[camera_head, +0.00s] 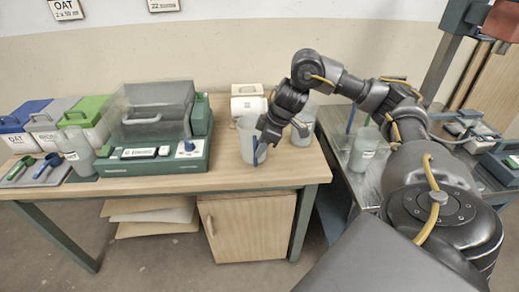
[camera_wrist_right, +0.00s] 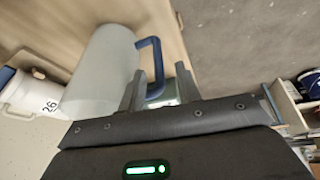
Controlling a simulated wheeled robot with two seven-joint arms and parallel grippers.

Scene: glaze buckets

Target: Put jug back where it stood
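The jug (camera_head: 245,136) is pale grey with a blue handle and stands upright on the wooden table near its right front part. In the right wrist view the jug (camera_wrist_right: 101,72) fills the upper left, with its blue handle (camera_wrist_right: 157,64) facing my gripper. My right gripper (camera_head: 262,150) is at the handle side of the jug. In the wrist view its two fingers (camera_wrist_right: 158,92) are spread apart, with the lower part of the handle between them and a gap visible. Whether either finger touches it I cannot tell. My left gripper is not in view.
Another grey vessel (camera_head: 303,128) stands just right of the jug, partly behind my arm. A green machine with a clear cover (camera_head: 150,112) stands left of it. A clear jug (camera_head: 363,147) stands on the metal table at right. The table front between machine and jug is clear.

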